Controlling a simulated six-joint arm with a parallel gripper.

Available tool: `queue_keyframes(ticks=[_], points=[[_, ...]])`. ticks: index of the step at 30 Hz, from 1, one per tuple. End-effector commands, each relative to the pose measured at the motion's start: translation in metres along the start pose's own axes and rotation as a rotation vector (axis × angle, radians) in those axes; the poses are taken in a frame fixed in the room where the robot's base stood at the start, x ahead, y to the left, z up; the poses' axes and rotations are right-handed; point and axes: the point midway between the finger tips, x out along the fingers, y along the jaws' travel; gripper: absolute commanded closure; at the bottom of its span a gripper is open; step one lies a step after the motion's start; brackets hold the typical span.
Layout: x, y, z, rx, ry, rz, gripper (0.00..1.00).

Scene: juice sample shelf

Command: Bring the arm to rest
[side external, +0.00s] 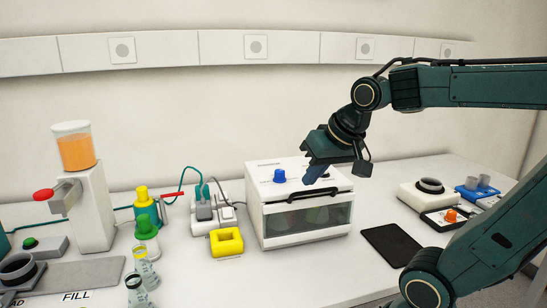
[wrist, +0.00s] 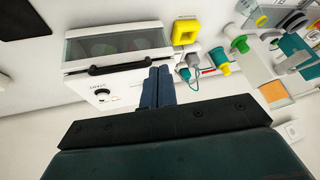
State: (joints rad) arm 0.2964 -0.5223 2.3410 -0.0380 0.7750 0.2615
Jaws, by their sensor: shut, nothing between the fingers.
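My gripper (side external: 316,173) is shut and empty, its dark blue fingers side by side. In the side external view it is above the top of a white box-shaped appliance (side external: 300,241) with a dark glass front and a black handle, seemingly apart from it. A blue knob (side external: 280,176) is on the appliance's top, left of the fingers. In the wrist view the closed fingers (wrist: 158,78) point up the picture, and their tips overlap the right end of the appliance (wrist: 76,82). The shut fingers hide part of the appliance's top.
A juice dispenser (side external: 92,205) stands at left, with green and yellow bottles (side external: 145,208) and small glass containers (side external: 143,268) near it. A yellow block (side external: 227,242) sits left of the appliance. A black pad (side external: 391,245) and a white scale-like device (side external: 425,198) lie to the right.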

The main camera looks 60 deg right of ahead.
Motion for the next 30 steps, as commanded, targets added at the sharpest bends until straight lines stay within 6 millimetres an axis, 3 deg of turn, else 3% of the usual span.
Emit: queue_keyframes(ticks=[6,12,30], points=[[-0.013,-0.020,0.057,-0.289,-0.043,-0.068,1.00],[-0.018,-0.023,0.089,-0.452,-0.068,-0.105,1.00],[-0.019,-0.023,0.096,-0.492,-0.073,-0.113,1.00]])
